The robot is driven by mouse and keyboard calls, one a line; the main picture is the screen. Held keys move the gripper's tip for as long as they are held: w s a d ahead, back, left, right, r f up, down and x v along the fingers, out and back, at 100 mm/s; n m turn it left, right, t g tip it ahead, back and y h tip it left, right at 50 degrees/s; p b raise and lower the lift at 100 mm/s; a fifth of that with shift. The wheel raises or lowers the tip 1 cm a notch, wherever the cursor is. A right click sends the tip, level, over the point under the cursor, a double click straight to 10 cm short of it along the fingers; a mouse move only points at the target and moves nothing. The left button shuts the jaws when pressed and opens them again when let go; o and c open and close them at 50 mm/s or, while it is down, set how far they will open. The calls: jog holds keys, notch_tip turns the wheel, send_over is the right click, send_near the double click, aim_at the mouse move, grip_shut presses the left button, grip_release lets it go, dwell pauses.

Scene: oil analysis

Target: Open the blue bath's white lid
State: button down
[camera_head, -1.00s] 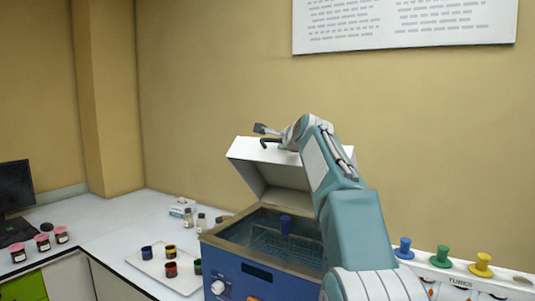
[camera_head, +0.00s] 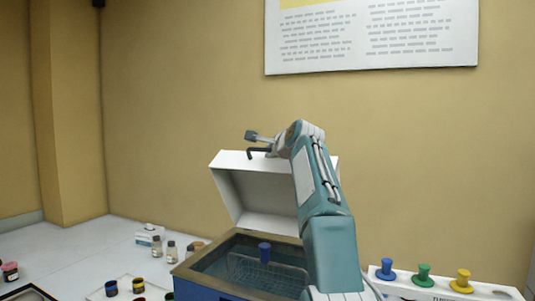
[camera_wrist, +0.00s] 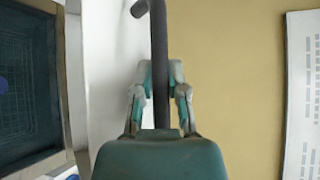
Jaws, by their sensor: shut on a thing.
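The blue bath (camera_head: 215,290) stands at the bottom middle of the head view, its open top showing a wire basket (camera_head: 262,272) with a blue-topped item in it. Its white lid (camera_head: 262,197) is raised, tilted up at the bath's rear with its inner face towards me. My gripper (camera_head: 262,146) is at the lid's upper edge, partly hidden by my arm. In the wrist view my gripper (camera_wrist: 160,92) is shut around the dark bar handle (camera_wrist: 158,45) of the lid. The lid's pale surface (camera_wrist: 105,70) is beside it.
Small bottles (camera_head: 172,252) and dark coloured jars (camera_head: 138,286) stand on the white counter (camera_head: 80,245) left of the bath. A rack with blue, green and yellow knobs (camera_head: 424,276) is at right. The wall with a poster (camera_head: 370,40) is behind the lid.

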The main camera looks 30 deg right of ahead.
jog(key=shift+r, duration=0.15)
jog(key=c, duration=0.6)
grip_release()
jog(key=shift+s, duration=0.1)
jog(key=shift+c, duration=0.2)
jog(key=v, duration=1.1)
jog(key=shift+s, duration=0.45)
